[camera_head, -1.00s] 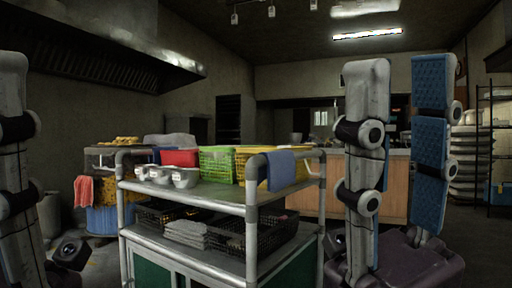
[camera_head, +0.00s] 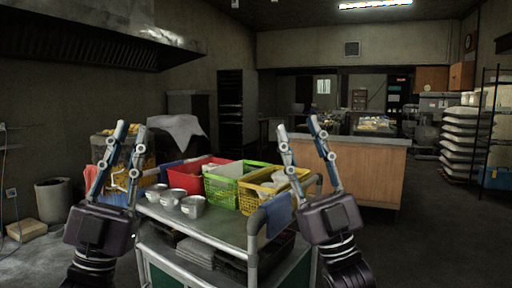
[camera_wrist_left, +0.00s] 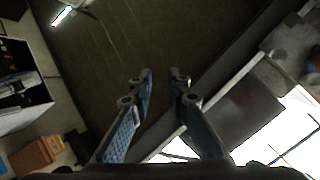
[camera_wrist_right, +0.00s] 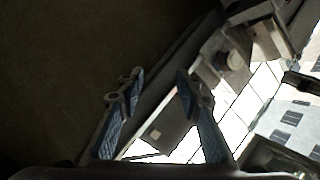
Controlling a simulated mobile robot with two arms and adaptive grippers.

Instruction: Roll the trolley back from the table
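The trolley (camera_head: 208,228) is a grey metal cart with tubular end handles. It stands in front of me in the head view, its lower part cut off by the frame. My left gripper (camera_head: 131,130) points up at the trolley's left end, and its two fingers are apart. My right gripper (camera_head: 297,126) points up at the trolley's right end, also open. The left wrist view (camera_wrist_left: 160,76) and right wrist view (camera_wrist_right: 160,76) show nothing between the fingers. Neither gripper holds a handle. The right handle (camera_head: 253,245) is in view; my left gripper partly hides the left end.
The trolley carries a red basket (camera_head: 190,178), a green basket (camera_head: 220,187), a yellow basket (camera_head: 250,195) and metal bowls (camera_head: 193,207). A blue cloth (camera_head: 278,213) hangs by its right end. A wooden counter (camera_head: 367,175) stands behind; floor at right is clear.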

